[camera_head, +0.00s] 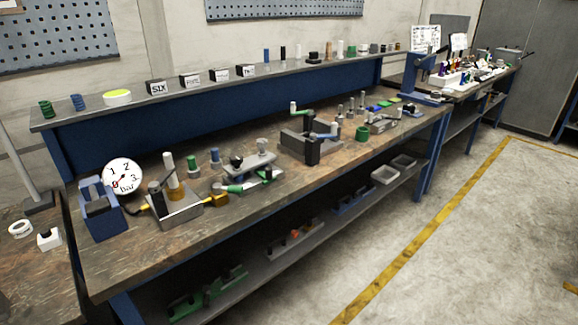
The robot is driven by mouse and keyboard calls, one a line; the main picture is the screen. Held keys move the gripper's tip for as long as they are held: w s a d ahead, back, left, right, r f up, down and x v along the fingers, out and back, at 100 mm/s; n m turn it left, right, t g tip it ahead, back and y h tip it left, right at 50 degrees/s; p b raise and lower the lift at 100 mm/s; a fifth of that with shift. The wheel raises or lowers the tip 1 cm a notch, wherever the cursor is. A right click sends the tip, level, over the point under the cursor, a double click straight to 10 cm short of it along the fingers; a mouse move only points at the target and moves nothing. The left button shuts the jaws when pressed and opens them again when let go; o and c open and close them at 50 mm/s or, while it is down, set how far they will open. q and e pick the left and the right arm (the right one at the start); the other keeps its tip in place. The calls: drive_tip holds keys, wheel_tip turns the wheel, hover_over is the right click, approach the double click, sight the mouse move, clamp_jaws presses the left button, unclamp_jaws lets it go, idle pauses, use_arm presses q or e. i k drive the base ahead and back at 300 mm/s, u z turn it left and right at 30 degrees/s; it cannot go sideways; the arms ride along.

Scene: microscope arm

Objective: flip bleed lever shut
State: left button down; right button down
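A small rig stands at the near left of the workbench (135,253). It has a round white bar gauge (122,176), a grey metal block (180,212) and a brass cylinder with a pale rod (169,164) rising from it. A dark upright lever-like part (155,197) sits at the block's left side. A brass fitting (216,200) is at its right, close to a part with a green handle (236,188). I cannot tell for sure which of these is the bleed lever, or its position. The gauge needle is too small to read surely. Neither of my grippers is in view.
A blue stand (98,215) is beside the gauge. Fixtures and small cylinders fill the bench behind and to the right. A raised shelf (225,78) runs along the back. A side table (30,275) is at left. The floor (470,250) is clear.

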sight(218, 189)
drive_tip(key=z, duration=0.25)
drive_tip(key=i, duration=0.9)
drive_tip(key=u, duration=0.15)
